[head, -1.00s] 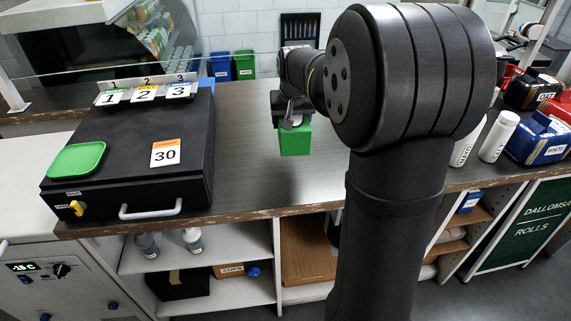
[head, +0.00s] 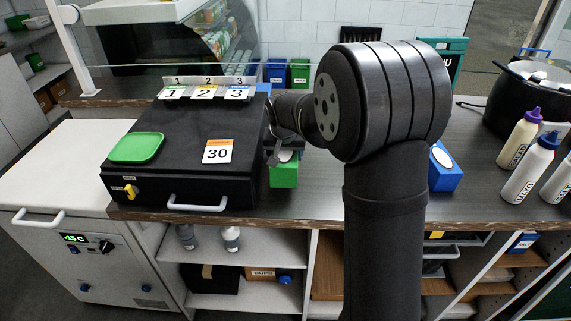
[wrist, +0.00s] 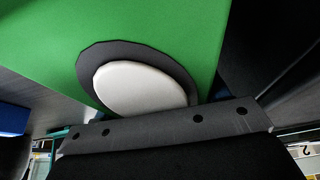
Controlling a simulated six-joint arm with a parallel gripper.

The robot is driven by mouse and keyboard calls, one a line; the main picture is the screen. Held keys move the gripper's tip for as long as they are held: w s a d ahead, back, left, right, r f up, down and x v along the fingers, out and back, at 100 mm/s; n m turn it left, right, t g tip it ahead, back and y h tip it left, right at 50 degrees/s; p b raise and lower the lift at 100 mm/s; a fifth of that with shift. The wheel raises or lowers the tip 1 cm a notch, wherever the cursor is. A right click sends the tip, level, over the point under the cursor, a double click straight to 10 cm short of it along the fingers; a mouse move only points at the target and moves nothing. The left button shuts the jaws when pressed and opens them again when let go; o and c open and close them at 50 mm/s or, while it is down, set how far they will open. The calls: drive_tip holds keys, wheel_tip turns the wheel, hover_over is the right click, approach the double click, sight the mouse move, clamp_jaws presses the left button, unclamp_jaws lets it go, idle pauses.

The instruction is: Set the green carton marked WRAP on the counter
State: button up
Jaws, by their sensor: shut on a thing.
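The green carton (head: 284,175) is in my gripper (head: 286,155), which is shut on it. It hangs upright below the gripper, just right of the black box on the counter (head: 320,200). I cannot tell whether its base touches the counter. No WRAP marking can be read on it. In the wrist view the carton's green face (wrist: 130,25) fills the upper part, with a white oval on a dark patch against it. The arm hides part of the counter behind.
The black box (head: 180,165) carries a green tray (head: 136,147) and number cards. A blue carton (head: 444,172) stands right of the arm, with bottles (head: 520,138) farther right. A blue bin (head: 276,72) and a green bin (head: 299,71) stand at the back by the clear screen (head: 180,55).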

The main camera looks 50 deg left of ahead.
sight(284, 153)
drive_tip(key=shift+f, duration=1.95)
drive_tip(key=shift+f, duration=0.1)
drive_tip(key=o, duration=1.3)
drive_tip(key=shift+f, duration=0.1)
drive_tip(key=v, duration=1.2)
drive_tip(key=shift+a, duration=0.1)
